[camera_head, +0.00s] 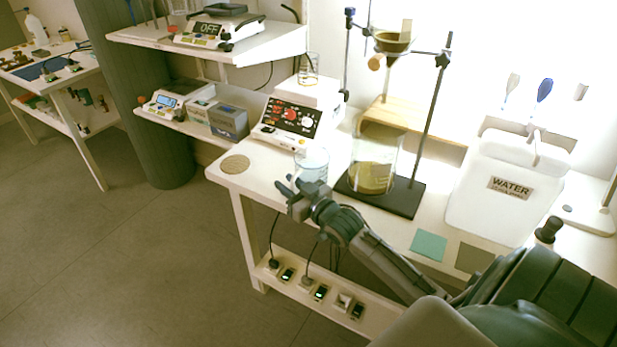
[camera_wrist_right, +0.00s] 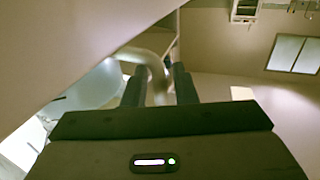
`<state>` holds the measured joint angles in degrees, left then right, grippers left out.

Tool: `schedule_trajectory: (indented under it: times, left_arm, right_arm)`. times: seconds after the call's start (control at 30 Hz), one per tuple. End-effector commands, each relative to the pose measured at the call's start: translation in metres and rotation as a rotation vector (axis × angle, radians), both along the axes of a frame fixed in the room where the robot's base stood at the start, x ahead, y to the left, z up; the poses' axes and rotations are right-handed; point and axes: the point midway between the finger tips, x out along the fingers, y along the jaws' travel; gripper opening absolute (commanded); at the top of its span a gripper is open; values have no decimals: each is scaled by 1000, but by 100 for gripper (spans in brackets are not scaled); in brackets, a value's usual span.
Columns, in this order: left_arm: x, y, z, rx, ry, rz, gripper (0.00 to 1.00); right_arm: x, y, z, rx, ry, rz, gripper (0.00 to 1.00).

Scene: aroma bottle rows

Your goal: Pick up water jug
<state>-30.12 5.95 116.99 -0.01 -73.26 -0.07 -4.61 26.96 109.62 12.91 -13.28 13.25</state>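A clear jug (camera_head: 312,163) with bluish contents stands on the front edge of the white bench in the head view. My right gripper (camera_head: 292,187) is at its near left side, overlapping its lower part. In the right wrist view, the jug's pale curved handle (camera_wrist_right: 152,62) lies between the fingers of my right gripper (camera_wrist_right: 158,72), with the bluish jug body (camera_wrist_right: 92,88) to the left. The fingers look apart, with a small gap beside the handle. A white container labelled WATER (camera_head: 505,200) stands at the right of the bench. My left gripper is not in view.
A large beaker of yellowish liquid (camera_head: 372,172) stands on a dark stand base (camera_head: 400,204) just right of the jug. A control box (camera_head: 290,122) is behind it. A round cork mat (camera_head: 235,164) and a teal square (camera_head: 428,245) lie on the bench.

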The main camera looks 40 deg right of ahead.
Motion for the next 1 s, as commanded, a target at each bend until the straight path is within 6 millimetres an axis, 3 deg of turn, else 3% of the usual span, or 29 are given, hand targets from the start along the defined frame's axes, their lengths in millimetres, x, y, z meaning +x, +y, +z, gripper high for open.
schedule_trajectory:
  times: [0.03, 0.1, 0.13, 0.6, 0.9, 1.0]
  left_arm:
    - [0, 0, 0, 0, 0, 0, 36]
    - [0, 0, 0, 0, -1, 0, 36]
    - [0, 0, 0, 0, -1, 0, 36]
    - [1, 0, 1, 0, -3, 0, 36]
    - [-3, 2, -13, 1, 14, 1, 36]
    - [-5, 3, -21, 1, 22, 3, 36]
  right_arm:
    - [0, 0, 0, 0, 0, 0, 15]
    - [0, 0, 0, 0, 0, 0, 1]
    - [0, 0, 0, 0, 0, 0, 0]
    - [0, 0, 4, -2, -2, 1, 0]
    - [0, 0, 39, -4, -6, 2, 0]
    - [-8, 19, 37, 6, -4, 2, 0]
